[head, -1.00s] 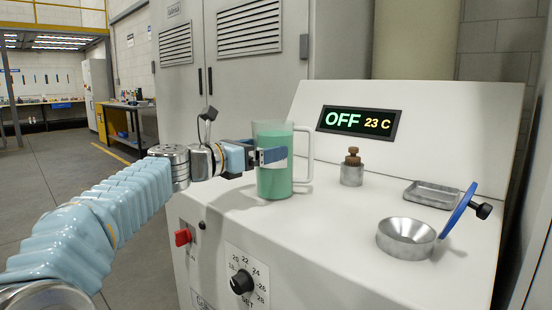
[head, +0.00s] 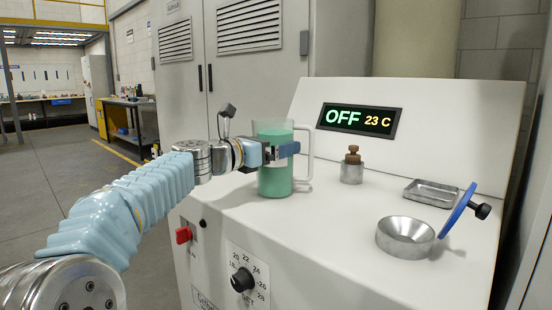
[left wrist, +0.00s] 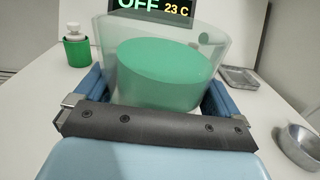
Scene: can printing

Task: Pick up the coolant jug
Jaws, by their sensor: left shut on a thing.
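The coolant jug (head: 273,180) is a clear jug with a handle on its right side, filled with green liquid. It is upright on or just above the white machine top; I cannot tell if its base touches. My left gripper (head: 280,152) is shut on the jug's upper body, its blue fingers on either side. In the left wrist view the jug (left wrist: 165,85) sits between the fingers, with green liquid seen through its wall. My right gripper is not in view.
A display (head: 360,120) reads OFF 23 C. The front has a dial (head: 242,280) and red switch (head: 184,235).

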